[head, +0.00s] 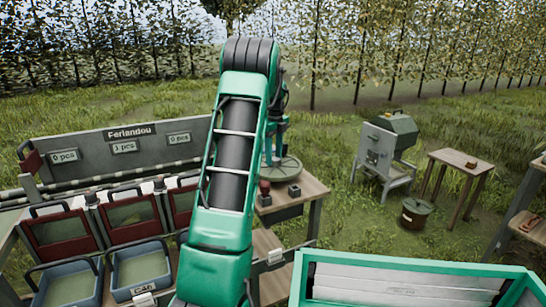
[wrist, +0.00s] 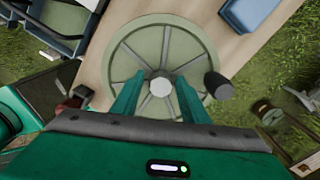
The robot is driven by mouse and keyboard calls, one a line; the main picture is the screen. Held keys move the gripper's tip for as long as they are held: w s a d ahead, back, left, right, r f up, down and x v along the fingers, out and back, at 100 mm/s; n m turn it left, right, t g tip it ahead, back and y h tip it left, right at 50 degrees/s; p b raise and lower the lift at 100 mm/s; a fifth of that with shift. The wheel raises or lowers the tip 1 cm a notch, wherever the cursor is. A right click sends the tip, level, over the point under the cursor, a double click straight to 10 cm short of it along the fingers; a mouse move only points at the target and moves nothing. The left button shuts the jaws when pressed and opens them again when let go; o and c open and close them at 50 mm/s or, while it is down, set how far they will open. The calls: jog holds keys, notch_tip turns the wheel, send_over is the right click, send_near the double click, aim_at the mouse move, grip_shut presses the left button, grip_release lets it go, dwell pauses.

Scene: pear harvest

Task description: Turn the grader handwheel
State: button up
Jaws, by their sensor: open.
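The grader handwheel (wrist: 147,40) is a pale green disc with several spokes, a light hub (wrist: 160,87) and a dark knob (wrist: 218,86) on the right of its rim in the wrist view. It lies flat on a wooden bench; in the head view the handwheel (head: 287,172) is partly hidden behind my arm. My gripper (wrist: 158,98) is open above the wheel, its two green fingers on either side of the hub. The knob is outside the fingers, to the right. I cannot tell whether the fingers touch the wheel.
The bench (head: 308,190) also carries small dark and red blocks. At left stands the grader panel (head: 90,150) with red-framed gates and blue bins (head: 140,268). A green crate (head: 400,267) is at front right. A metal box on legs (head: 383,150), bucket (head: 416,215) and small table (head: 460,158) stand on grass.

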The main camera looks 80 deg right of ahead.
aim_at(274, 159)
jog(key=shift+o, duration=0.3)
jog(key=shift+s+f, duration=0.1)
jog(key=shift+s, duration=0.1)
jog(key=shift+s+r, duration=0.1)
jog(key=shift+r, duration=0.15)
notch_tip(274, 159, up, 10)
jog(key=shift+w+r, duration=0.2)
jog(key=shift+a, duration=0.1)
